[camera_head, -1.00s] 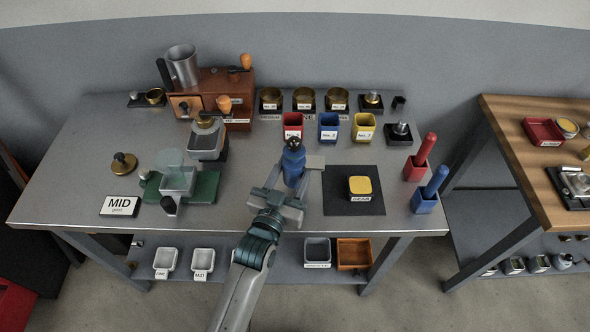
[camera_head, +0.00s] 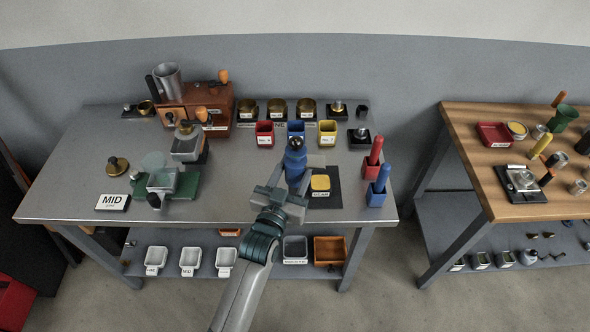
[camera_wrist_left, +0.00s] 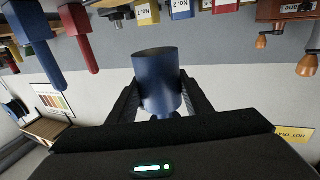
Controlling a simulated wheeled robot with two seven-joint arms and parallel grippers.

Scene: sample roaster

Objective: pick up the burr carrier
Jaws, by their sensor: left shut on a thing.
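A blue cylinder with a dark knobbed top (camera_head: 295,160), which I take for the burr carrier, is held upright by my left gripper (camera_head: 290,182). The left gripper is over the front middle of the grey metal table (camera_head: 235,195), with its fingers on either side of the cylinder. In the left wrist view the blue cylinder (camera_wrist_left: 160,80) sits between the two dark fingers, and its flat end is free. Its height above the table is hard to judge. My right gripper is in neither view.
A dark mat (camera_head: 322,202) with a yellow-topped block (camera_head: 320,183) lies just right of the gripper. Red (camera_head: 264,134), blue and yellow bins stand behind. A wooden table (camera_head: 470,140) stands farther right.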

